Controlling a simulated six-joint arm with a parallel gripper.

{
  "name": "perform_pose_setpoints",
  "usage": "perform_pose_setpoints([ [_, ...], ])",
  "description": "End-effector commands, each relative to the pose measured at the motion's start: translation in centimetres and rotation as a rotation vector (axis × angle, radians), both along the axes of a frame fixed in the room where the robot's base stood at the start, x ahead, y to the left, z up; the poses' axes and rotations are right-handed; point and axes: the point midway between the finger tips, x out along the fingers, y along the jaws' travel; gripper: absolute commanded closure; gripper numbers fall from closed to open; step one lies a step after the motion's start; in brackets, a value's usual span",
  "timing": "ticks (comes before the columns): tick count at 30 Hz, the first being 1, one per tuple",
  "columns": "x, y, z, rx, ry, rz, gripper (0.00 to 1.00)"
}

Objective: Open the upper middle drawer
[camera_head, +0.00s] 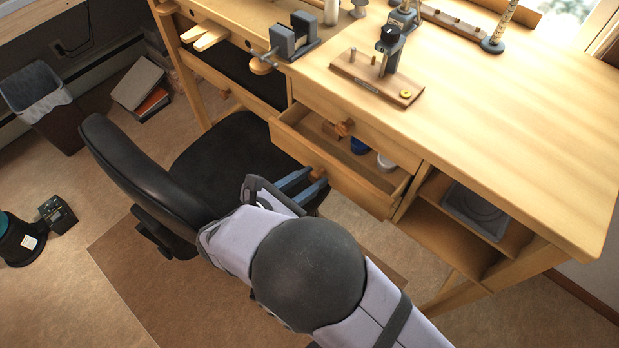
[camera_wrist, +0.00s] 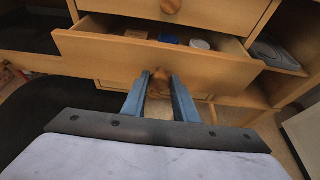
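A wooden drawer (camera_head: 330,165) under the bench top is pulled out, and its inside shows. It also shows pulled out in the wrist view (camera_wrist: 110,55). Its round wooden knob (camera_wrist: 160,78) sits between the two blue-grey fingers of my gripper (camera_wrist: 160,86). The fingers appear to touch the knob on both sides. In the head view, my gripper (camera_head: 305,184) is at the knob on the drawer front. Directly above is a shut drawer with its own round knob (camera_head: 345,127), which also shows in the wrist view (camera_wrist: 171,5).
The open drawer holds a blue item (camera_head: 359,146), a white round item (camera_head: 386,162) and something brown. A black chair (camera_head: 150,165) stands close left of my arm. Open shelves (camera_head: 450,235) with a grey tray (camera_head: 475,208) are right of the drawer. A wooden stand (camera_head: 378,80) is on the bench.

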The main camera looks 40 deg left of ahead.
Motion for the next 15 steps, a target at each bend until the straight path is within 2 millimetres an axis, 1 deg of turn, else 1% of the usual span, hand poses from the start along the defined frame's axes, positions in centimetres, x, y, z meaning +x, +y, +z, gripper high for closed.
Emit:
perform_pose_setpoints([
  [2,-0.2,0.0,0.0,0.0,0.0,0.0,1.0],
  [4,-0.7,0.1,0.1,0.0,0.0,0.002,1.0],
  [10,-3.9,0.1,0.1,0.0,0.0,0.003,1.0],
  [12,-4.3,0.0,0.1,0.001,0.0,0.001,1.0],
  [15,-4.3,0.0,0.0,0.001,0.0,-0.001,1.0],
])
